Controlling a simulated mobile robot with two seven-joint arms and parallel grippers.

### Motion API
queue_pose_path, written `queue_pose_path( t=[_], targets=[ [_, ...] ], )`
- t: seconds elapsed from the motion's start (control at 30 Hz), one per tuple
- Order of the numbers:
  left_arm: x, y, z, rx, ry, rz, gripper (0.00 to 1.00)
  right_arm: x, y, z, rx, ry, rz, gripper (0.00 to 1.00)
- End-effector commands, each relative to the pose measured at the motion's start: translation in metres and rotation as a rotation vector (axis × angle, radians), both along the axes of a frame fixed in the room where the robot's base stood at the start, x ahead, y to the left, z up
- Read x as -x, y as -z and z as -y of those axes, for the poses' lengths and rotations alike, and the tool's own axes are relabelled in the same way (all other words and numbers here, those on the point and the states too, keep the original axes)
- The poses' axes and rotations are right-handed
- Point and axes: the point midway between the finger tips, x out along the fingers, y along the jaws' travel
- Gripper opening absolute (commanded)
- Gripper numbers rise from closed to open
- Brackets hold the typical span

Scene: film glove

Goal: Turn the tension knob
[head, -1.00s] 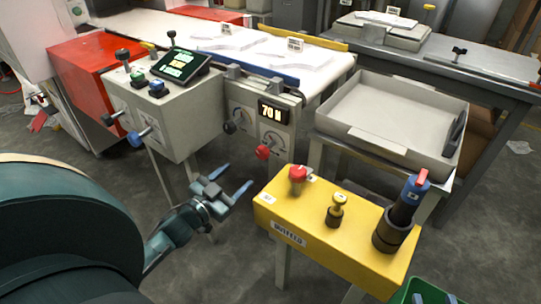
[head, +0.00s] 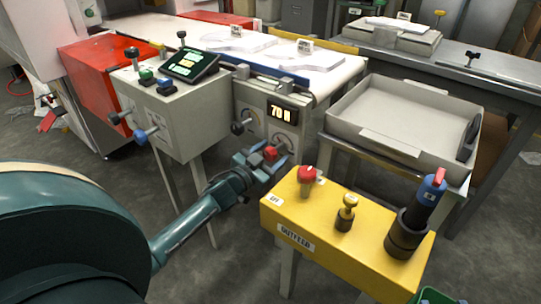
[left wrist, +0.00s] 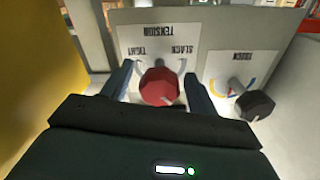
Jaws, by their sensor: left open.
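The red tension knob (left wrist: 160,88) sits on a panel labelled TENSION, with TIGHT and SLACK marks, upside down in the left wrist view. In the head view the red knob (head: 270,154) is on the front of the conveyor unit, below a display (head: 282,115) reading 70 N. My left gripper (head: 268,162) is open, with one finger on each side of the knob. In the left wrist view the fingers (left wrist: 159,88) flank the knob with small gaps visible. Part of the knob's dial is hidden behind the gripper. My right gripper is not in view.
A black knob (left wrist: 254,105) is beside the red one on the panel. A yellow OUTFEED box (head: 312,226) with a red button and a blue-topped tool stands close to the right of my gripper. A control box (head: 170,120) with levers stands at left.

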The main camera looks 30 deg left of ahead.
Motion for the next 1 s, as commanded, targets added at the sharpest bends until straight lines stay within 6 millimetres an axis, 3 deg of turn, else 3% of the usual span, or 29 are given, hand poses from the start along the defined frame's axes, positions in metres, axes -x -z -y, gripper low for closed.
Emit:
queue_pose_path(
  t=[0.13,0.67,1.0],
  targets=[
    [0.0002,0.0000,-0.0001,0.000,0.000,0.000,0.58,0.0001,-0.0002,-0.0001,0.000,0.000,0.000,0.36],
    [0.0005,0.0000,0.0001,0.000,0.000,0.000,0.15,0.0000,0.0003,-0.0001,0.001,-0.001,-0.002,0.36],
    [0.0005,-0.0009,0.0001,-0.066,0.001,0.006,0.15,0.0000,-0.0028,0.0000,0.006,0.000,0.001,0.36]
  ],
)
